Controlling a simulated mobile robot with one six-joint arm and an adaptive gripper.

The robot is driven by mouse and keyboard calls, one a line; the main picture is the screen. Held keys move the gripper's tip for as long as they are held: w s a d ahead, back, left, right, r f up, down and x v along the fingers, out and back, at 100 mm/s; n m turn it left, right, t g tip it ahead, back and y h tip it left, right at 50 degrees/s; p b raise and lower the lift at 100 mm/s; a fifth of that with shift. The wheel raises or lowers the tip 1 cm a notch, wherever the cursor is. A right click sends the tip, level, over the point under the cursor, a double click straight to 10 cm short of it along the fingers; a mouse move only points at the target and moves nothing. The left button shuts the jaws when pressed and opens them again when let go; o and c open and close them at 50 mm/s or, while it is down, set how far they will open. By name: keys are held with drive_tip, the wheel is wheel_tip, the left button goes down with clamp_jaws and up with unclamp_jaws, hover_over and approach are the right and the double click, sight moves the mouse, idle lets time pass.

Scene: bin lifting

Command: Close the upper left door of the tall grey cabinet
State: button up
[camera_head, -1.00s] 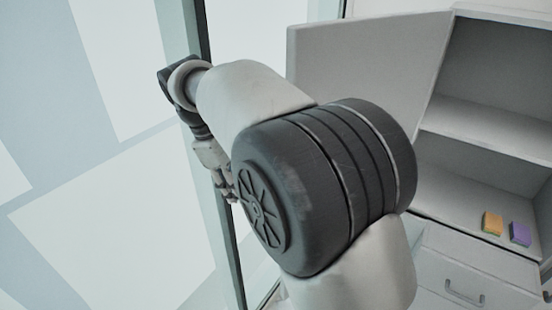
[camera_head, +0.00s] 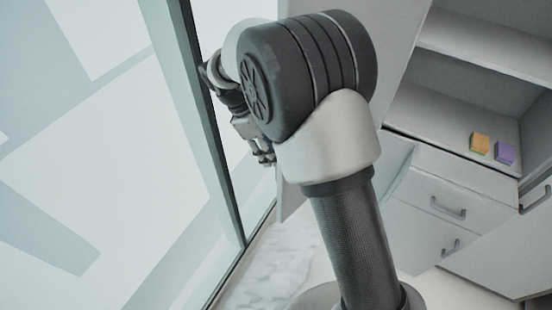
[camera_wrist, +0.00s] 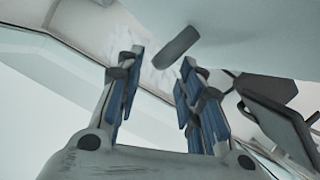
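The upper left door (camera_head: 398,40) of the grey cabinet (camera_head: 455,92) stands open, swung out to the left. My arm hides much of it, and its free edge shows below my gripper. My gripper (camera_head: 264,157) is at the far left of the door, close to that edge, beside the window frame. In the wrist view my gripper (camera_wrist: 162,72) is open, its blue-padded fingers apart with nothing between them. A dark bar-shaped handle (camera_wrist: 177,47) on a pale panel, seemingly the door (camera_wrist: 240,35), lies just past the fingertips. Contact cannot be told.
An orange block (camera_head: 480,143) and a purple block (camera_head: 505,152) lie on the open compartment's shelf. Drawers (camera_head: 440,195) with handles are below. A tall window frame (camera_head: 215,130) stands close on the left of my gripper. Some pale floor (camera_head: 270,265) shows below.

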drive_tip(key=shift+x, duration=1.8)
drive_tip(key=shift+c, duration=0.5)
clamp_jaws()
drive_tip(key=shift+r, duration=0.1)
